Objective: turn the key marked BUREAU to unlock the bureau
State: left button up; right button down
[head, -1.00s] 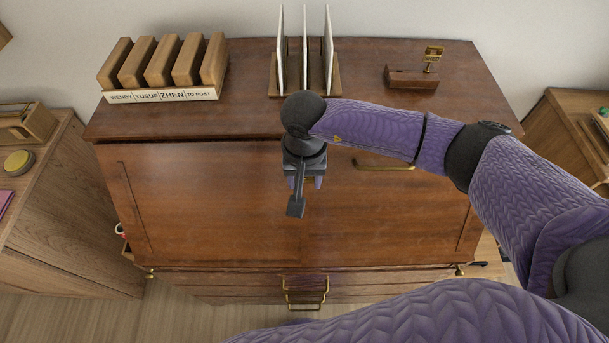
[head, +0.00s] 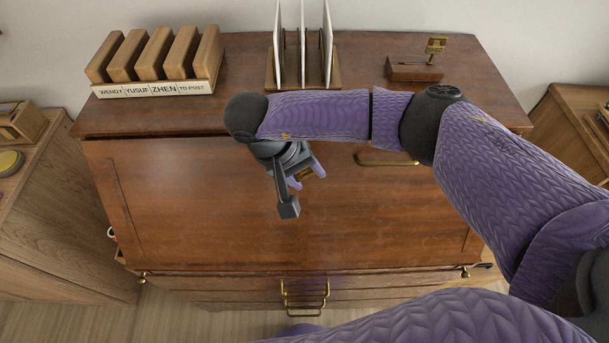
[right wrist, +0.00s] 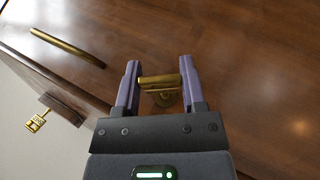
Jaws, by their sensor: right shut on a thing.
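The bureau (head: 210,200) is dark reddish-brown wood with a broad front panel and a brass handle (head: 386,159) near its top. My right gripper (head: 306,172) is at the upper middle of that panel, tilted in the head view. In the right wrist view its two purple fingers (right wrist: 158,85) are shut on the flat brass bow of a key (right wrist: 160,80). A round brass piece (right wrist: 166,98) shows behind the bow, against the panel. The key's shaft is hidden, and no marking on it is readable. My left gripper is not in view.
Cabinets flank the bureau. A lower brass drawer handle (head: 304,308) shows below the panel.

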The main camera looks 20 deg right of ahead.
jog(key=shift+h, duration=0.4)
